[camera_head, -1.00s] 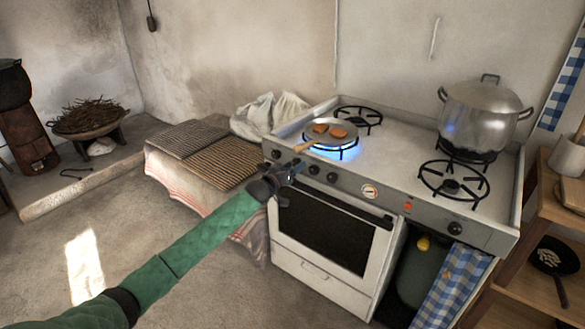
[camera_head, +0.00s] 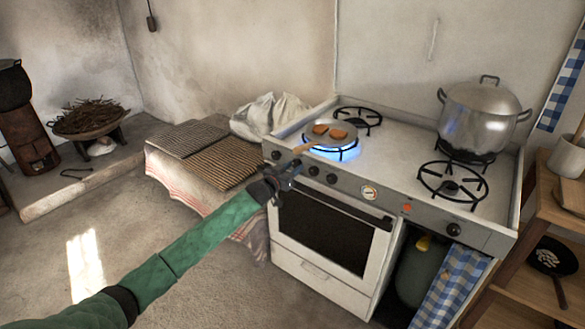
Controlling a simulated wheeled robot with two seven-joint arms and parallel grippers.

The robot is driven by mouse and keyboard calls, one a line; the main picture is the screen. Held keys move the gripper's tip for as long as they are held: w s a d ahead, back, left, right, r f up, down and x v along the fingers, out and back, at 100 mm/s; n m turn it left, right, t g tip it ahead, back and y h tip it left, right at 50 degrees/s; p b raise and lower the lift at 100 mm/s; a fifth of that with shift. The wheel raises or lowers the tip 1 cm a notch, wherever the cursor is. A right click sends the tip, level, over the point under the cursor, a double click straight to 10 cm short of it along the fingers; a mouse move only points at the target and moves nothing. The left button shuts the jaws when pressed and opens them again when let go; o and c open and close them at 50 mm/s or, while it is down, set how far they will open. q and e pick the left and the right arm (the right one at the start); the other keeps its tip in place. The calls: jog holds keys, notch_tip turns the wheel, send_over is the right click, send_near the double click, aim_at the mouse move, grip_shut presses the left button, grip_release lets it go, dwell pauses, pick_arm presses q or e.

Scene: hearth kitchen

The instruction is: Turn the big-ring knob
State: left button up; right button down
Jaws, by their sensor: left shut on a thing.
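The white stove (camera_head: 400,165) has a grey front panel with a row of dark knobs. My left gripper (camera_head: 291,170) is at the left part of this panel, shut on a knob that I take as the big-ring knob. The jaws hide that knob. One knob (camera_head: 276,155) shows to its left and two more (camera_head: 314,171) (camera_head: 331,178) to its right. A blue flame (camera_head: 345,153) burns on the ring under the frying pan (camera_head: 328,133). My right gripper is not in view.
The pan's wooden handle (camera_head: 308,147) sticks out just above my left gripper. A big lidded pot (camera_head: 482,115) stands on the right side of the stove. The oven door handle (camera_head: 345,206) is below the panel. A cloth-covered bench (camera_head: 195,180) is at the left.

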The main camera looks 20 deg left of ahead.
pick_arm(q)
jog(key=m, duration=0.4)
jog(key=shift+m+p, duration=0.3)
jog(key=shift+p, duration=0.05)
jog(key=m, duration=0.3)
jog(key=shift+m, duration=1.1)
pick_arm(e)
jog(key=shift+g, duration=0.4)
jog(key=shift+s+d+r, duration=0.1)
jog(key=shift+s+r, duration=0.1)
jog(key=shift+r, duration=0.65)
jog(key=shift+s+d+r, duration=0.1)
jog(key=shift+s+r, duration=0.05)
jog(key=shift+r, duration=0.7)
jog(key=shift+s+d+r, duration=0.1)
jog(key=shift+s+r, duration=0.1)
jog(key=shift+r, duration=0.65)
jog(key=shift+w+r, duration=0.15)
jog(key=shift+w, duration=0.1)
pick_arm(q)
jog(key=o, duration=1)
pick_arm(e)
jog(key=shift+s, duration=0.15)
